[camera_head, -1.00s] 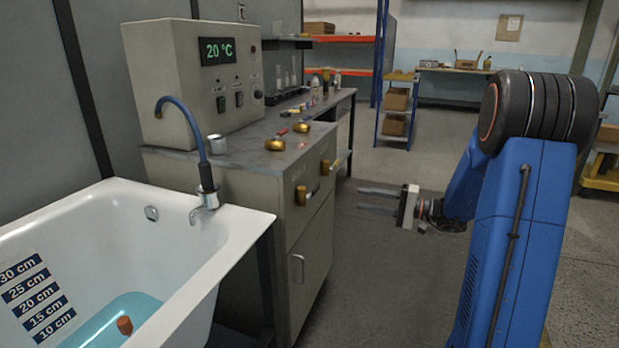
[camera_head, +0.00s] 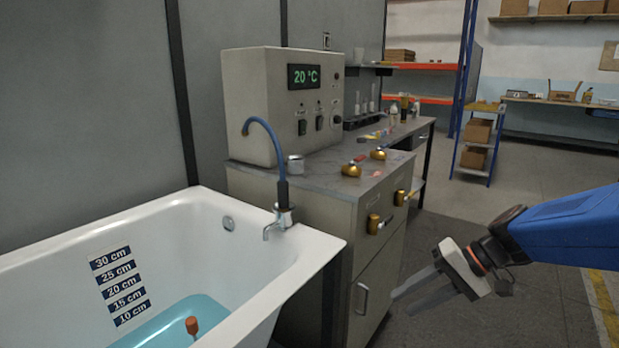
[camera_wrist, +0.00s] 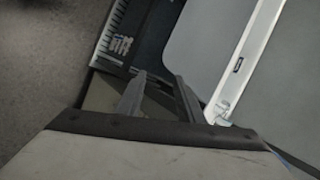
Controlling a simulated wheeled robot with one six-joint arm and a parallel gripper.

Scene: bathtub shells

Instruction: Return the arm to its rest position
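My gripper (camera_head: 403,302) is at the lower right of the head view, in front of the grey cabinet (camera_head: 385,245). Its two long grey fingers point left and slightly down, with a gap between them. In the wrist view my gripper (camera_wrist: 160,77) also shows two separate fingers with nothing between them. The blue arm (camera_head: 580,228) comes in from the right edge.
The white bathtub (camera_head: 310,247) with blue water (camera_head: 165,325) and an orange float (camera_head: 191,325) stands at the left. A control box (camera_head: 265,95) reading 20 °C sits on the cabinet top. Floor (camera_head: 530,165) is clear beyond the cabinet, towards the shelves.

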